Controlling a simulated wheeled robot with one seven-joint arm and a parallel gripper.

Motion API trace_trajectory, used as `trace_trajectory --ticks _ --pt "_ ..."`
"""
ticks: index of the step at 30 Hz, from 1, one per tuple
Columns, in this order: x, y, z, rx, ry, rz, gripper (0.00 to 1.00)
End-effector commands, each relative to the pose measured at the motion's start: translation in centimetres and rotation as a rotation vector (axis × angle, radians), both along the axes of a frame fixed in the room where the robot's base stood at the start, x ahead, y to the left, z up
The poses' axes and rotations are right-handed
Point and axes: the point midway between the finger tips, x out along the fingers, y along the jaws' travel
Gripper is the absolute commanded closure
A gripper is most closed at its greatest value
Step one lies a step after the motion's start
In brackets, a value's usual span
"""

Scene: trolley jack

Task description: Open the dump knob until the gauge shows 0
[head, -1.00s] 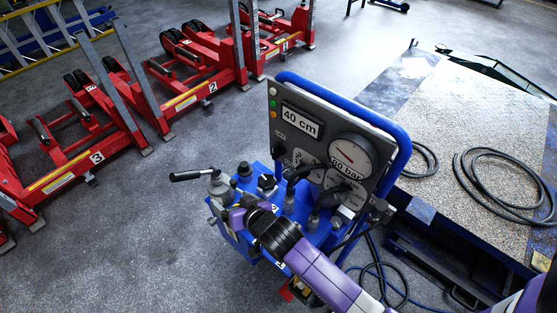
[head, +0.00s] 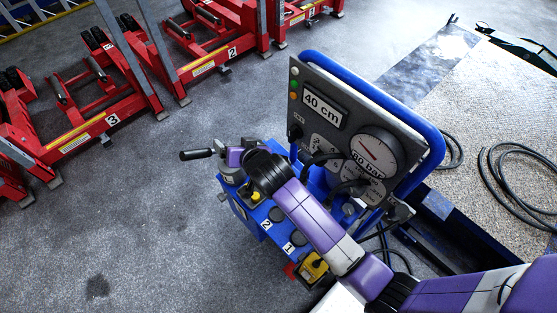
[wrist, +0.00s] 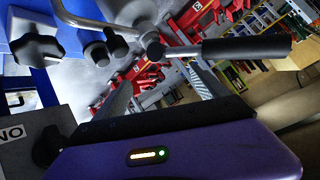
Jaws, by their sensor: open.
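The round white gauge (head: 376,152) sits on the grey panel in the head view. Its red needle points up and left, and the label under it seems to read 60 bar, partly covered. A black lobed knob (wrist: 36,48) shows at the left of the wrist view, beside a blue surface; I cannot tell for sure that it is the dump knob. My gripper (wrist: 162,88) is open, with grey fingers and nothing between their tips. The knob is left of the fingers and apart from them. In the head view my wrist hides the fingers.
A lever with a black handle (wrist: 245,50) crosses close beyond my fingertips; it also shows in the head view (head: 196,154). A display (head: 322,105) reads 40 cm. Black hoses (head: 350,185) hang below the panel. Red numbered lifts (head: 105,125) stand behind; grey floor is clear at left.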

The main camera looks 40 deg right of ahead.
Motion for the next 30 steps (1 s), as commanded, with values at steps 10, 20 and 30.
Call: trace_trajectory --ticks 10,20,30 --pt "0.2 -3.9 -5.6 0.233 0.35 -0.425 0.17" --pt "-4.6 -7.3 -6.6 0.329 0.586 -1.008 0.17" --pt "-6.2 -8.3 -7.3 0.326 0.62 -1.161 0.17"
